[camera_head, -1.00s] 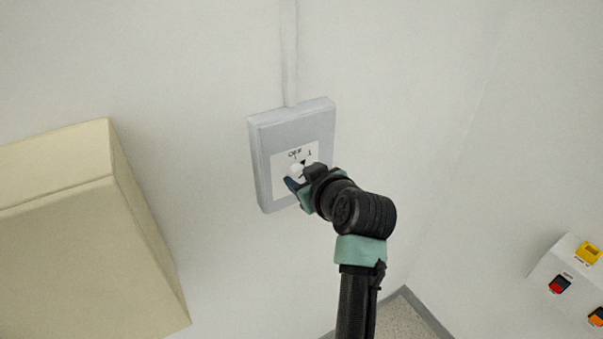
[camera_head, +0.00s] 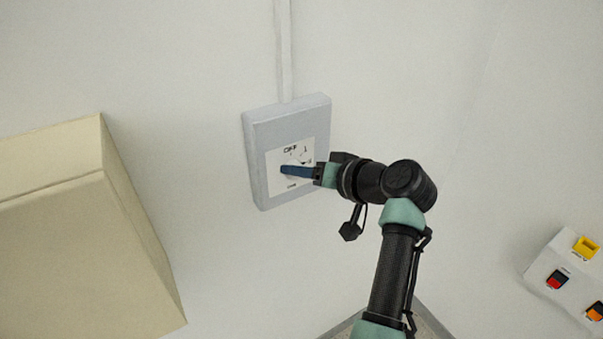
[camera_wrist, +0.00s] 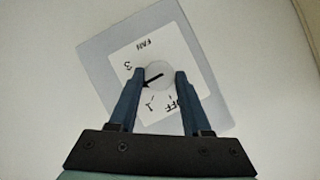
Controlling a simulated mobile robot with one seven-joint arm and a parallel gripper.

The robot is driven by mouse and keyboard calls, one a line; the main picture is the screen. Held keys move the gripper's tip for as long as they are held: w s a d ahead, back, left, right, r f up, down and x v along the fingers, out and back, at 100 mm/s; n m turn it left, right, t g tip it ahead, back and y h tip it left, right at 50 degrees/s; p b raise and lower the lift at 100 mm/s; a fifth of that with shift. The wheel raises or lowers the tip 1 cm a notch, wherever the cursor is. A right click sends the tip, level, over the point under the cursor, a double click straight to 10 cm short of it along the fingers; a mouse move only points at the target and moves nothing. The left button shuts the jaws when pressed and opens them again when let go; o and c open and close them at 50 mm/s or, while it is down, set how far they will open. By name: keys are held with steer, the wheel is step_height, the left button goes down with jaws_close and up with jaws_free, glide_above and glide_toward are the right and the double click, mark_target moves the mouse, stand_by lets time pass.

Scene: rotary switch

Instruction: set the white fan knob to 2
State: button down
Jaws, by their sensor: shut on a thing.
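The white fan knob (camera_wrist: 158,75) sits on a white label plate on a grey switch box (camera_head: 257,180). My gripper (camera_wrist: 158,74) has a blue finger on each side of the knob and is shut on it. In the head view my gripper (camera_head: 286,170) reaches in from the right and its fingers cover much of the knob. In the wrist view the black pointer aims lower left toward the left finger, between the visible 3 (camera_wrist: 128,65) and 1 (camera_wrist: 150,106). OFF (camera_wrist: 177,104) also shows. The 2 is not visible; the left finger covers that area.
A cream cabinet (camera_head: 85,240) juts out at the left. A conduit (camera_head: 283,50) runs up from the box. A white panel with yellow, red and orange parts (camera_head: 565,280) is at the lower right. The wall around the switch box is bare.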

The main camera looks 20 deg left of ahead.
steer(key=shift+f, duration=0.1)
stand_by(0.5)
steer(key=shift+c, duration=1.8)
jaws_free()
steer(key=shift+d, duration=0.1)
steer(key=b+v, duration=0.4)
steer(key=v, duration=0.9)
